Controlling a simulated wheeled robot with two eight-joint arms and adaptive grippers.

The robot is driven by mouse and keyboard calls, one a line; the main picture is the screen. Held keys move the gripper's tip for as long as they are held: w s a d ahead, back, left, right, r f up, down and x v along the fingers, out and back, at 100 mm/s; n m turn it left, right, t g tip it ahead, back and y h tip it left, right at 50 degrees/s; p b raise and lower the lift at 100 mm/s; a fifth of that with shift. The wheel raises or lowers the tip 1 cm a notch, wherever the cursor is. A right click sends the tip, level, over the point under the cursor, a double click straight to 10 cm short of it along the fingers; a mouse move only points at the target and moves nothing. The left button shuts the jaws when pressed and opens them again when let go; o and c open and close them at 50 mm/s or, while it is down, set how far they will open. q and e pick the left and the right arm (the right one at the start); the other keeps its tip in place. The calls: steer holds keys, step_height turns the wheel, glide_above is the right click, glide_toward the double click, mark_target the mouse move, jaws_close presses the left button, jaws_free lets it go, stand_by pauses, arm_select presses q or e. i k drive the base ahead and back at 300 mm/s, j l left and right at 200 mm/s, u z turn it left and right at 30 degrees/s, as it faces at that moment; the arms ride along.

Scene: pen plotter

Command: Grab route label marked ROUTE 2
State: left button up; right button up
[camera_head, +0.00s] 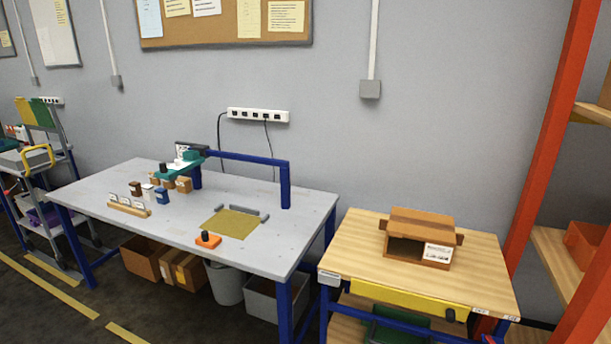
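A low wooden holder (129,209) stands on the grey table near its left front edge. Three small white cards stand in it: a left card (113,198), a middle card (124,201) and a right card (136,205). Their print is too small to read, so I cannot tell which is marked ROUTE 2. Neither of my grippers shows in the head view.
The grey table (180,230) also bears small boxes, a blue gantry (245,158), a yellow-brown mat (230,223) and an orange block with a black knob (208,240). A wooden table (350,250) with an open cardboard box (415,222) stands at right.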

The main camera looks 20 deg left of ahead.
mark_target(126, 201)
steer(key=j, duration=0.75)
steer(key=i+j+u, duration=0.1)
steer(key=j, duration=0.65)
steer(key=i+j, duration=0.15)
steer(key=j, duration=0.6)
steer(key=i+j+u, duration=0.15)
steer(key=j, duration=0.55)
steer(key=i+j, duration=0.1)
steer(key=j, duration=0.65)
steer(key=i+j+u, duration=0.1)
steer(key=j, duration=0.65)
steer(key=i+j, duration=0.2)
steer(key=j, duration=0.5)
steer(key=i+j+u, duration=0.1)
steer(key=j, duration=0.6)
